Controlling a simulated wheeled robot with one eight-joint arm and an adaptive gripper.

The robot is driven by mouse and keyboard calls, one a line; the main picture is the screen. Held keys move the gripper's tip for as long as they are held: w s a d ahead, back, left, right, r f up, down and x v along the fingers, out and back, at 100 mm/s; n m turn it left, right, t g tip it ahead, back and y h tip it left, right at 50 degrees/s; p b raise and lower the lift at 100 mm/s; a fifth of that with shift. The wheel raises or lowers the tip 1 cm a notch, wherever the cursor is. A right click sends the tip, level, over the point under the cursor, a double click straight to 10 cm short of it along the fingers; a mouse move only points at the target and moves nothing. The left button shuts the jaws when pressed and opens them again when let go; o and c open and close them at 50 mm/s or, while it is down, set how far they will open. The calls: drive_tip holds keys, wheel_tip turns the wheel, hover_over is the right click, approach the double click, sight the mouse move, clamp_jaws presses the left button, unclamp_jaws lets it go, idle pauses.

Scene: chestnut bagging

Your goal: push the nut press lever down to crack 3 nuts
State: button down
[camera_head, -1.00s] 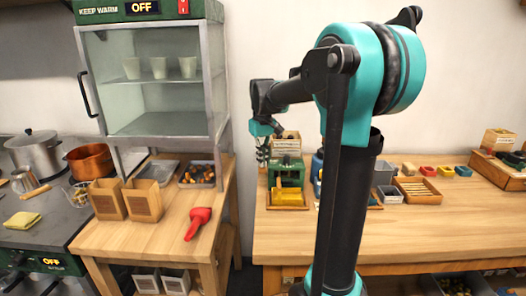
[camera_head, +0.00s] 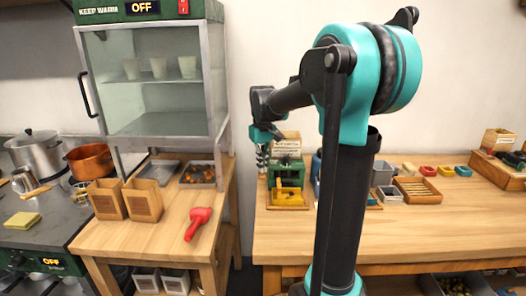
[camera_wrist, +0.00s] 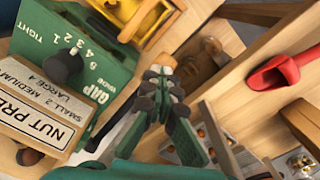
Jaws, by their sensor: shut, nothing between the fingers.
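The green nut press (camera_head: 290,175) stands at the left end of the right-hand bench, with a yellow part (camera_head: 288,198) low at its front. In the wrist view, its green face (camera_wrist: 100,60) shows a gap scale and black knob, beside a "NUT PRESS" label (camera_wrist: 38,118). My gripper (camera_head: 262,160) is beside the press's left side. In the wrist view, my gripper (camera_wrist: 160,80) has its fingers together, with nothing visible between them. A small tan knob (camera_wrist: 163,62), perhaps the lever end, shows just beyond the fingertips. I cannot tell whether they touch. No nuts are visible inside the press.
A red scoop (camera_head: 198,222) lies on the left wooden table near two wooden boxes (camera_head: 142,200). A tray of chestnuts (camera_head: 198,175) is behind them. The right bench's front is clear.

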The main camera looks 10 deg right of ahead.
wheel_tip(320, 180, up, 9)
drive_tip(key=shift+w, duration=0.4)
drive_tip(key=shift+d+f, duration=0.1)
idle(0.6)
drive_tip(key=shift+f, duration=2.15)
